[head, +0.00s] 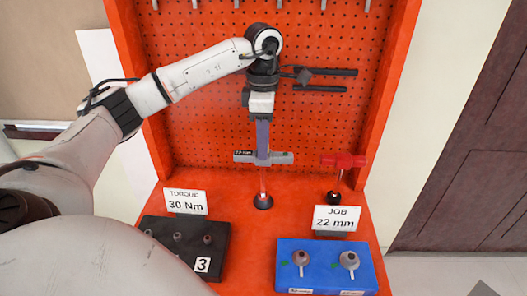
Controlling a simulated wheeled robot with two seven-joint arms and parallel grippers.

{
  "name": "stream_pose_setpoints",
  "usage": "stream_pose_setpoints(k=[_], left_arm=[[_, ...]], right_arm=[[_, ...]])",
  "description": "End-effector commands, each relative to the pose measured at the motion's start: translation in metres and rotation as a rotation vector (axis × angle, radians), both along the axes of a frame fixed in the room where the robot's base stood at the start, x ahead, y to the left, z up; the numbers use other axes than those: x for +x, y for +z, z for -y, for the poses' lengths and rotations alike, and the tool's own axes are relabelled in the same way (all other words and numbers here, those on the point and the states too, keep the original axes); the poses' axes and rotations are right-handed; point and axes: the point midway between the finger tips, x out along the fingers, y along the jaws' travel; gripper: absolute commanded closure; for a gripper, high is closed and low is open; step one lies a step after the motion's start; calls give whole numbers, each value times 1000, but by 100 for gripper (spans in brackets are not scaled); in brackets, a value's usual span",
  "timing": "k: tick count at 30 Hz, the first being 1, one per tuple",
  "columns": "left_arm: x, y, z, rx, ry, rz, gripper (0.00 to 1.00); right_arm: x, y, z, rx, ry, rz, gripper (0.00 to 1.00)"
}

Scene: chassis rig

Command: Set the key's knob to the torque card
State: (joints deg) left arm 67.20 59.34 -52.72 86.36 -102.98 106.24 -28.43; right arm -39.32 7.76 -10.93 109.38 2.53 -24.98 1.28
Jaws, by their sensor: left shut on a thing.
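The torque card (185,202) reads 30 Nm and stands at the left of the orange bench. A grey crossbar (280,158), with a small dark label at its left end, sits above a thin red shaft on a black round foot (263,202). My left gripper (263,152) points down and is shut on this grey-barred tool at its middle. The fingers hide the grip, and I cannot make out the knob's setting. A red T-handled tool (344,161) stands upright to the right on its own black foot. My right gripper is not in view.
A job card (337,219) reads 22 mm. A blue block (325,280) holds two grey pieces; a black block (215,249) marked 3 holds several dark pieces. A perforated orange backboard (200,130) rises behind, with two dark bars (330,72) near my wrist.

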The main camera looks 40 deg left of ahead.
Motion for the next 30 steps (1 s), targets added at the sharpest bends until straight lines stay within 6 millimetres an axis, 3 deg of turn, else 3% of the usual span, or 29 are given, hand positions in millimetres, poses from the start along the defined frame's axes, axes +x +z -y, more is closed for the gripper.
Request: stream_pose_setpoints(k=[10, 24, 30], left_arm=[[0, 0, 0, 1, -54, -1, 85], [0, 0, 1, 0, -791, -1, 71], [0, -1, 3, -5, -979, 0, 70]], right_arm=[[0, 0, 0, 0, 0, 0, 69], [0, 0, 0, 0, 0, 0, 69], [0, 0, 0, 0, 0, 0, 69]])
